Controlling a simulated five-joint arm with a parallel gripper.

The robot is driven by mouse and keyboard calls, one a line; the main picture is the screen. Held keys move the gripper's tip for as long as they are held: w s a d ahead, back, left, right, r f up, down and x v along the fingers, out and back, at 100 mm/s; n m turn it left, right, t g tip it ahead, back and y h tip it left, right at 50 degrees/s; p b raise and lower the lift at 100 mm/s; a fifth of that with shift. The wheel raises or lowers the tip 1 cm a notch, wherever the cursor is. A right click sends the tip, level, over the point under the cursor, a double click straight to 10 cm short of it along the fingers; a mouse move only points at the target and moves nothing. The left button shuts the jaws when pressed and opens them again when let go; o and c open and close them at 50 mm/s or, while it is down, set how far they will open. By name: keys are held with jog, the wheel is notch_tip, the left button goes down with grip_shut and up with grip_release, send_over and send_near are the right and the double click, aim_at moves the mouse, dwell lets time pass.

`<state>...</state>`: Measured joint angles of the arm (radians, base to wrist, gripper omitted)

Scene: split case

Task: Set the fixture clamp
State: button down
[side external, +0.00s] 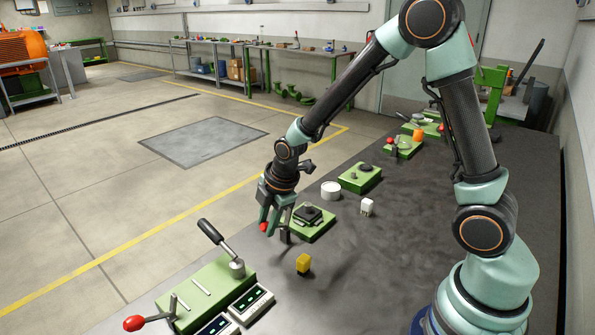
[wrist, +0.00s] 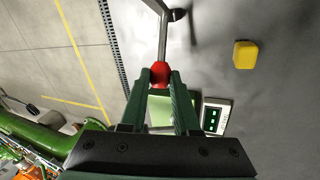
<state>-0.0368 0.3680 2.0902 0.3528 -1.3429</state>
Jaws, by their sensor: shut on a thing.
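My gripper (side external: 269,224) is shut on a red knob (side external: 264,227) just left of a green fixture base (side external: 318,233) with a dark block (side external: 308,213) on it. In the wrist view the red knob (wrist: 160,72) sits between both fingertips. A grey metal lever (wrist: 164,40) runs from the knob to a dark pivot (wrist: 177,15) near the top edge. In the side view my fingers hide much of the lever.
A yellow block (side external: 303,264) stands in front of the fixture; a white block (side external: 367,206) and white round container (side external: 331,190) are behind. A green unit (side external: 205,290) with a black-handled lever (side external: 211,232) and another red-knobbed lever (side external: 134,323) fills the front left. Display boxes (side external: 251,303) adjoin it.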

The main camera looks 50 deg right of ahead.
jog(key=shift+s, duration=0.1)
dwell(0.7)
jog(key=shift+d+r+m, duration=0.3)
jog(key=shift+d+r, duration=0.1)
jog(key=shift+d, duration=0.05)
jog(key=c, duration=0.6)
grip_release()
jog(key=shift+c, duration=0.2)
jog(key=shift+r, duration=0.1)
jog(key=shift+r, duration=0.25)
jog(key=v, duration=1.1)
jog(key=shift+s+r, duration=0.15)
jog(key=shift+r, duration=0.05)
jog(key=shift+a, duration=0.1)
